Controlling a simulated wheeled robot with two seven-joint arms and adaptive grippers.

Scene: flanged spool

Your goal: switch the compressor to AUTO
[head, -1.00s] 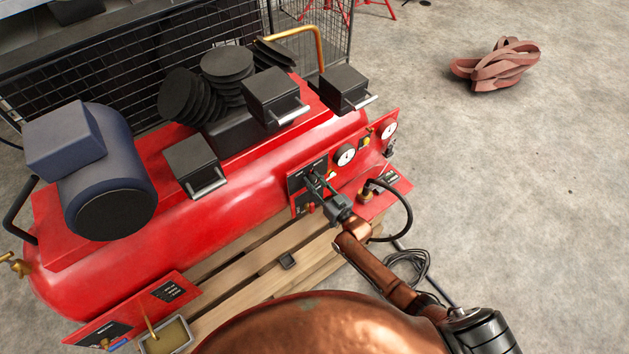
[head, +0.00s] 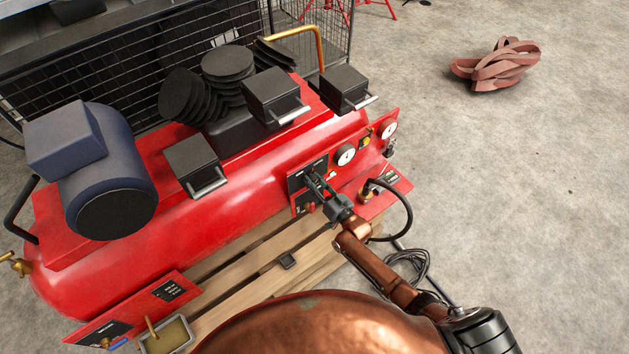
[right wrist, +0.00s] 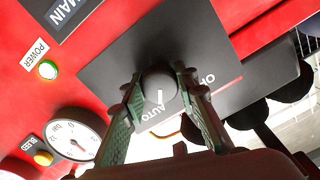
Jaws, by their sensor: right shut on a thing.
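The red compressor (head: 240,185) stands on a wooden pallet, with a control panel at its right end. A dark selector plate (right wrist: 110,65) carries a round dark knob (right wrist: 157,80), lettered AUTO and OFF. The knob's white mark points down in the right wrist view, close to the AUTO lettering (right wrist: 146,114); exact alignment is hard to tell. My right gripper (head: 318,184) is shut on the knob; in the right wrist view its green-grey fingers (right wrist: 158,92) lie on both sides of it. My left gripper is not in view.
A green lamp (right wrist: 47,70) by the POWER label, a gauge (right wrist: 72,135) and a yellow button (right wrist: 43,158) are near the selector plate. A black hose (head: 408,210) curves beside my right arm. A wire cage (head: 130,60) stands behind. Floor at right is mostly clear.

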